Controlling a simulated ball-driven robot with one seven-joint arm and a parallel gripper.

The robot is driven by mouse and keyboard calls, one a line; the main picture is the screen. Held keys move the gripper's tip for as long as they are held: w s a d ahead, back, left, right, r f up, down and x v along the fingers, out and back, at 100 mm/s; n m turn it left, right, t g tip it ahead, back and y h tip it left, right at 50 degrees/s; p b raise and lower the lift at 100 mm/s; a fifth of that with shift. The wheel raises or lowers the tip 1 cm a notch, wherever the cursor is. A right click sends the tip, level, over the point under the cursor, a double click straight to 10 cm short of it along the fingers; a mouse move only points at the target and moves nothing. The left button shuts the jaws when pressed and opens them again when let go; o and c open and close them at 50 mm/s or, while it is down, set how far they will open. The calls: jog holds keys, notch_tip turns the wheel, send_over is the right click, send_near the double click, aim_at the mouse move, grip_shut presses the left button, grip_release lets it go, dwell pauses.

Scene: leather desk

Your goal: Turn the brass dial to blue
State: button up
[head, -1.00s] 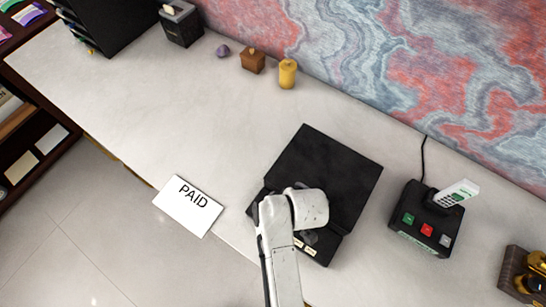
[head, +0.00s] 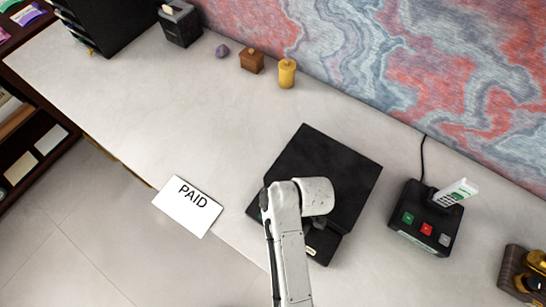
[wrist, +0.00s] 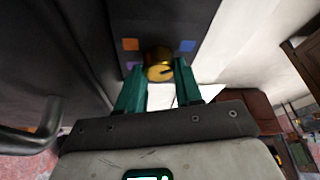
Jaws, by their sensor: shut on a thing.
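The brass dial (wrist: 158,62) shows in the wrist view on a dark panel, between an orange patch (wrist: 130,44) on the left and a blue patch (wrist: 187,46) on the right. My gripper (wrist: 158,76) has its green fingers on either side of the dial and is shut on it. A dark mark shows on the dial's face, but I cannot tell which colour it points to. In the head view the black box (head: 335,160) lies on the desk, and my arm hides the dial and the gripper.
A white card marked PAID (head: 187,207) lies left of the box. A card terminal (head: 427,218) with coloured buttons stands to its right. A yellow candle (head: 287,73), a small wooden box (head: 251,61) and a purple stone (head: 222,51) stand behind.

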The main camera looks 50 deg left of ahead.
jog(key=o, duration=1)
jog(key=shift+o, duration=0.2)
